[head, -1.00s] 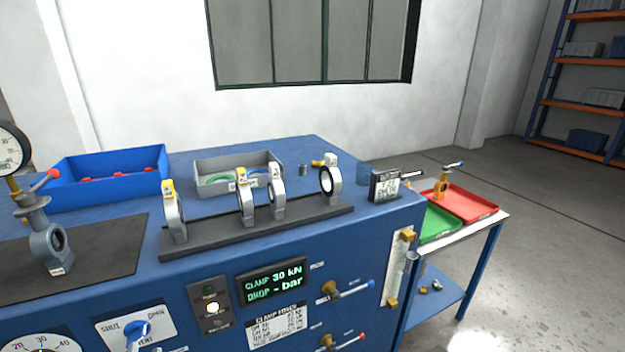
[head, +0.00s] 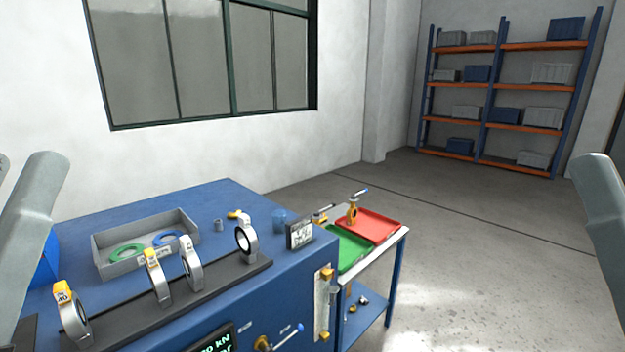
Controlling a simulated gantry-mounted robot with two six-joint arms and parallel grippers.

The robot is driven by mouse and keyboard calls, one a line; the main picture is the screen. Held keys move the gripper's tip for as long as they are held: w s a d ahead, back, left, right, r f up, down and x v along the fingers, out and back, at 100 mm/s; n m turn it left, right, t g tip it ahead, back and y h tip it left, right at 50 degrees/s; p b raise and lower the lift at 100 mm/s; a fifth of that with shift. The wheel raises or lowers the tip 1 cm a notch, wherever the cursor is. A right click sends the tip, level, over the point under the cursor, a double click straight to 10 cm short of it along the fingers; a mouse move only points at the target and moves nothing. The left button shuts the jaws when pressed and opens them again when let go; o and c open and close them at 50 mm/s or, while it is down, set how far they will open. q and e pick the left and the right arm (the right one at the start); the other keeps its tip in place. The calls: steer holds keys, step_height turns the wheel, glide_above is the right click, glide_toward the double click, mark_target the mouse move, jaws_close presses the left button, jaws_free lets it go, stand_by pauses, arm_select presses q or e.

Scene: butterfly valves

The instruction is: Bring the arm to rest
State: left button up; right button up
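Neither gripper shows in the head view. A grey link of my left arm (head: 32,225) stands at the left edge, and one of my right arm (head: 606,225) at the right edge. A yellow valve with a blue-tipped lever (head: 352,212) stands upright at the red tray (head: 375,223). Another yellow valve (head: 320,219) shows partly by the green tray (head: 352,254), its lower part hidden. Several grey ring-shaped valve bodies (head: 192,266) with yellow or white tags stand upright on a dark rail (head: 215,287) on the blue bench (head: 285,262).
A grey bin (head: 112,262) with green and blue rings stands behind the rail. Shelving (head: 490,95) stands at the back. The floor at right is clear.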

step_height(320, 180, up, 28)
steer(key=p, duration=2.4)
steer(key=shift+f, duration=0.25)
